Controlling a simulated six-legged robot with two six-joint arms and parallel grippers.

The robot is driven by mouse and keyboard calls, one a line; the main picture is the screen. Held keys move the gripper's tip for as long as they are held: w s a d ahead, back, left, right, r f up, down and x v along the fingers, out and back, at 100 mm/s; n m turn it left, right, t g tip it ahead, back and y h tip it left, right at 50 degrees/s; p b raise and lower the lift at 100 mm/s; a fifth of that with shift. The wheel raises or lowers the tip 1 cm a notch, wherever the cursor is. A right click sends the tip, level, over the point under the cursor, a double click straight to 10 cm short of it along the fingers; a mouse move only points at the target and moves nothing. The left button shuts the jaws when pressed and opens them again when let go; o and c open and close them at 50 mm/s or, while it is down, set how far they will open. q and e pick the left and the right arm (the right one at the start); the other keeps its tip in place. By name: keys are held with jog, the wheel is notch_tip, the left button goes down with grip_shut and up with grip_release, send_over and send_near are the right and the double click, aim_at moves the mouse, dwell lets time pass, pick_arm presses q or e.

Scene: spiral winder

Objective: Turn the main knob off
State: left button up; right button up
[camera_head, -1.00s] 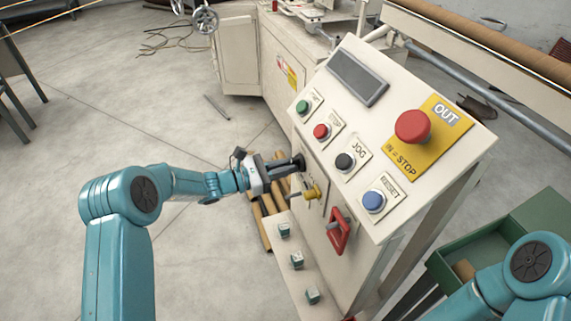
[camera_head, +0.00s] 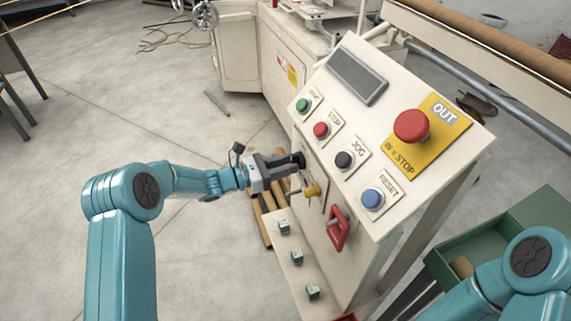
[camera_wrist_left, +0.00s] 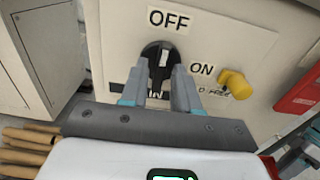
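The main knob (camera_wrist_left: 157,62) is a round black knob with a pale pointer mark, in the left wrist view. Its mark points roughly up toward the OFF label (camera_wrist_left: 169,19); the ON label (camera_wrist_left: 201,70) is to its right. In the head view the knob (camera_head: 299,160) is on the front of the cream control panel, partly hidden. My left gripper (camera_wrist_left: 161,75) is open, its two grey fingers apart on either side of the knob's lower part. It also shows in the head view (camera_head: 287,164). I cannot tell whether the fingers touch the knob.
A yellow knob (camera_wrist_left: 235,84) sits right of the main knob. A red handle (camera_head: 338,229) is lower on the panel front. Push buttons and a large red stop button (camera_head: 411,125) are on the sloped top. The floor left of the panel is open.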

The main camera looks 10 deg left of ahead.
pick_arm(q)
jog(key=shift+a, duration=0.1)
jog(key=v, duration=1.6)
jog(key=shift+s, duration=0.1)
